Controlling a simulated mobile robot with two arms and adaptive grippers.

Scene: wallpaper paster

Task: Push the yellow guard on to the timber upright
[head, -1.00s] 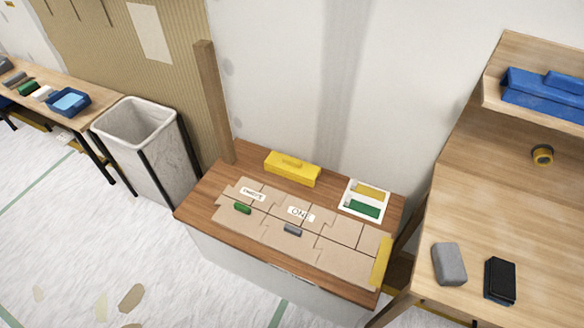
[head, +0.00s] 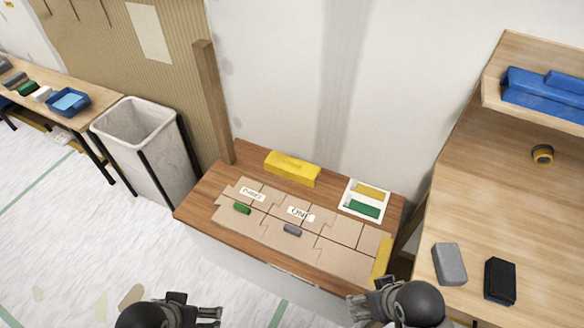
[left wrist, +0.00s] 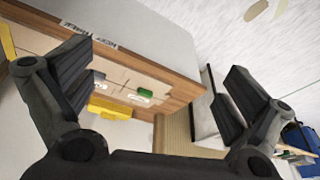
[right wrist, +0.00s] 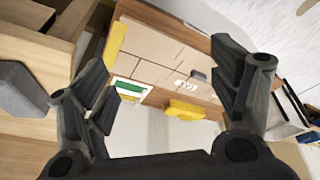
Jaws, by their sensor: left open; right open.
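The yellow guard (head: 292,168) lies at the back edge of the low wooden bench top, near the wall. It also shows in the left wrist view (left wrist: 108,107) and the right wrist view (right wrist: 184,110). The timber upright (head: 213,105) stands vertical at the bench's back left corner, left of the guard and apart from it. My left gripper (head: 208,314) is open and empty in front of the bench. My right gripper (head: 358,300) is open and empty near the bench's front right corner.
Tan panels (head: 290,235) cover the bench (head: 190,208), with a green block (head: 242,208), a grey block (head: 292,229) and a white tray (head: 364,199). A yellow strip (head: 381,258) lies at right. A bin (head: 140,150) stands left; a wooden desk (head: 470,210) stands right.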

